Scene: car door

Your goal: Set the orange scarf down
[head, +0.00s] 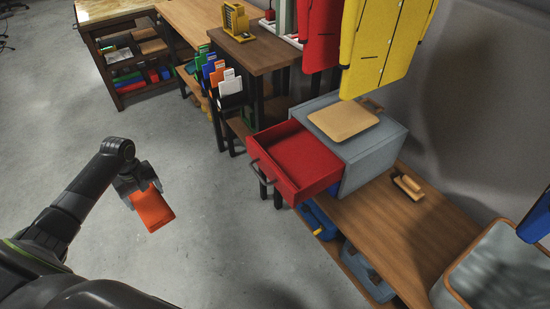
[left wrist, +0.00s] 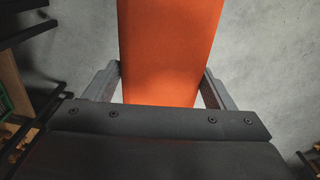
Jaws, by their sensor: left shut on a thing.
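The orange scarf (head: 153,210) looks like a flat, folded rectangle. My left gripper (head: 140,186) is shut on it and holds it in the air over the bare concrete floor, left of the furniture. In the left wrist view the orange scarf (left wrist: 168,50) fills the space between the two fingers of my left gripper (left wrist: 162,85) and reaches past the top edge. My right gripper does not show in either view.
A grey cabinet (head: 365,150) with its red drawer (head: 300,160) pulled open stands on a wooden bench (head: 400,235). A wooden board (head: 342,121) lies on the cabinet. Yellow (head: 385,45) and red (head: 318,35) jackets hang behind. The floor (head: 215,230) is clear.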

